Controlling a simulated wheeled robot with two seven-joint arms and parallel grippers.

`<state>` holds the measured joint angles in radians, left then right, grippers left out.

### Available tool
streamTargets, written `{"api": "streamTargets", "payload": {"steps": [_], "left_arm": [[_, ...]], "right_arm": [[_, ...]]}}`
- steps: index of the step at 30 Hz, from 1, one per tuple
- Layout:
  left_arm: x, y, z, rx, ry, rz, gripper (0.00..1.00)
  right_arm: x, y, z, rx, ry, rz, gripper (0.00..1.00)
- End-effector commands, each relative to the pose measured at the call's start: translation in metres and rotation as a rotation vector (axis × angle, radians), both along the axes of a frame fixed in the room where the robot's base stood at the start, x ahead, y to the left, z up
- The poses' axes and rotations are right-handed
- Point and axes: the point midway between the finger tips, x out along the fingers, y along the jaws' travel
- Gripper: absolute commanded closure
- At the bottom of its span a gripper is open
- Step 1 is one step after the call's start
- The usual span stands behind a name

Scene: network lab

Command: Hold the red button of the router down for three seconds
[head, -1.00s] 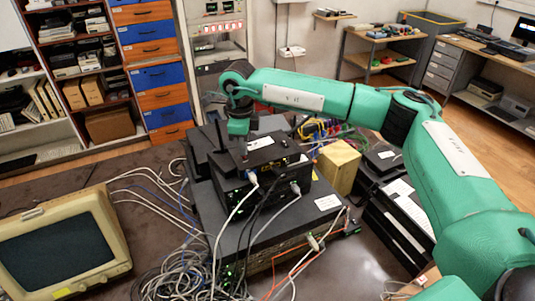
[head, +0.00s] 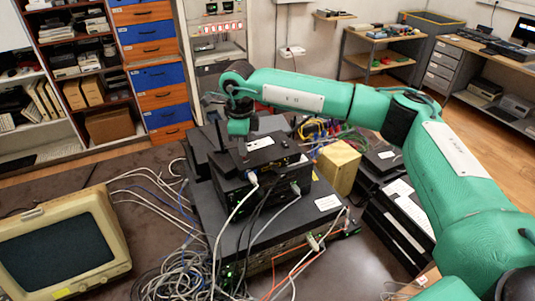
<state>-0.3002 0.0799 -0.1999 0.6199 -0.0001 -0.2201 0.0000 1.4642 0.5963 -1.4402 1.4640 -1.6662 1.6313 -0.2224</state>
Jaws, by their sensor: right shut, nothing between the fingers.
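The router is a black box with a cable in its front and an upright antenna; it seems to be the top unit (head: 270,158) of a stack of black devices. I cannot make out the red button; it may be hidden by my gripper. My right gripper (head: 243,150) points down at the left part of the top unit, its fingers shut and dark against the black casing. I cannot tell whether the fingertips touch it. My left gripper is not in view.
A beige monitor (head: 60,245) stands at the left of the table. Tangled cables (head: 185,265) lie in front of the stack. A yellowish block (head: 338,168) and more black boxes (head: 398,215) stand to the right. Bare tabletop shows behind the monitor.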

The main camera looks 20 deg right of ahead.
Motion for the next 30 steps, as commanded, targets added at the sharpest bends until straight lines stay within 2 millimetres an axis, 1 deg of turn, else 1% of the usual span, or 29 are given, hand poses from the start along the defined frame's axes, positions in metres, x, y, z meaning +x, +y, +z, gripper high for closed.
{"api": "streamTargets", "payload": {"steps": [16, 30], "left_arm": [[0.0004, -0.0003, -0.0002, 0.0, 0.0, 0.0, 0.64], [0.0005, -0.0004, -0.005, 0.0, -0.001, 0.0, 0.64]], "right_arm": [[0.0, 0.0, -0.0003, 0.0, 0.0, 0.0, 1.0], [0.0, 0.0, -0.0057, 0.0, 0.0, 0.0, 1.0]]}}
